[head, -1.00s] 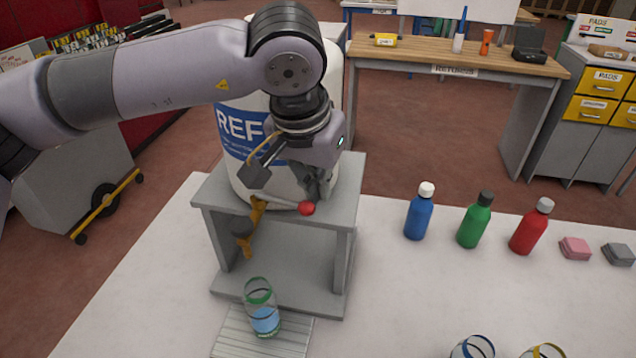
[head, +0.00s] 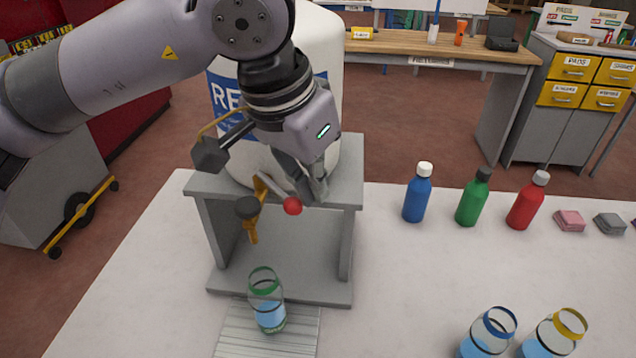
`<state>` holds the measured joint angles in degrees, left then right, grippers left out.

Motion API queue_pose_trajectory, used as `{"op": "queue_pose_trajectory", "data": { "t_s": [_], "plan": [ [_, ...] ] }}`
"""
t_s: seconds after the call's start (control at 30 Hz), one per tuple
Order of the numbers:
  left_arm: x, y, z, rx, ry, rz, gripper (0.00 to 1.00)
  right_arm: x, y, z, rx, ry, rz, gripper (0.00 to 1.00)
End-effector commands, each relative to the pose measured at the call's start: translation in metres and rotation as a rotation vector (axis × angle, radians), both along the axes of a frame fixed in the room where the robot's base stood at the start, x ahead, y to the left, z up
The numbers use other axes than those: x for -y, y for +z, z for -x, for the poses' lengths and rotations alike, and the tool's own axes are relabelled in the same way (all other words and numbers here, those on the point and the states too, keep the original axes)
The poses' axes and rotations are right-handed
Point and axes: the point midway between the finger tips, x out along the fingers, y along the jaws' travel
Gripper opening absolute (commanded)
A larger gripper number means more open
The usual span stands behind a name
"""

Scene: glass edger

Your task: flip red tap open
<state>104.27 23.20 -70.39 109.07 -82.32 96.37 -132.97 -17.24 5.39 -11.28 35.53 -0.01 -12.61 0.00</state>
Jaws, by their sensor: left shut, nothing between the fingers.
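The brass tap (head: 252,232) sticks out of the front of the large white drum (head: 312,60) on the grey stand. Its lever ends in a red ball (head: 292,206), which sits at the stand's top front edge. My left gripper (head: 314,196) is shut and empty, with its fingertips just right of the red ball. I cannot tell whether they touch it. A green-rimmed glass (head: 266,292) with blue liquid stands below the tap on a ribbed tray (head: 240,335). No stream shows from the spout. My right gripper is not in view.
The grey stand (head: 345,185) holds the drum on the white table (head: 400,290). Blue (head: 416,195), green (head: 473,199) and red (head: 527,203) bottles stand to the right. Two glasses with blue (head: 490,330) and yellow (head: 560,330) rims are at the front right. The middle is clear.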

Motion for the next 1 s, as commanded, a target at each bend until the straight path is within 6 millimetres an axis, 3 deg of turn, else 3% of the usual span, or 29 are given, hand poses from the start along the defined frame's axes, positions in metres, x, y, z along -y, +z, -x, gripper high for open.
{"op": "queue_pose_trajectory", "data": {
  "t_s": [0.43, 0.57, 0.77, 1.0],
  "plan": [
    [-0.002, -0.001, 0.002, -0.003, 0.0, -0.006, 0.0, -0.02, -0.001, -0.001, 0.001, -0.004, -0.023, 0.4],
    [-0.002, 0.001, 0.002, -0.003, 0.001, -0.005, 0.0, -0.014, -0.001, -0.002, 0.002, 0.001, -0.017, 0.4],
    [-0.007, 0.026, 0.007, -0.001, 0.001, -0.003, 0.0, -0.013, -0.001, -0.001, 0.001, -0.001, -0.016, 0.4],
    [-0.016, 0.076, 0.018, 0.001, 0.001, -0.001, 0.0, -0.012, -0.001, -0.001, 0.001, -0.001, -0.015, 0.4]
  ]
}}
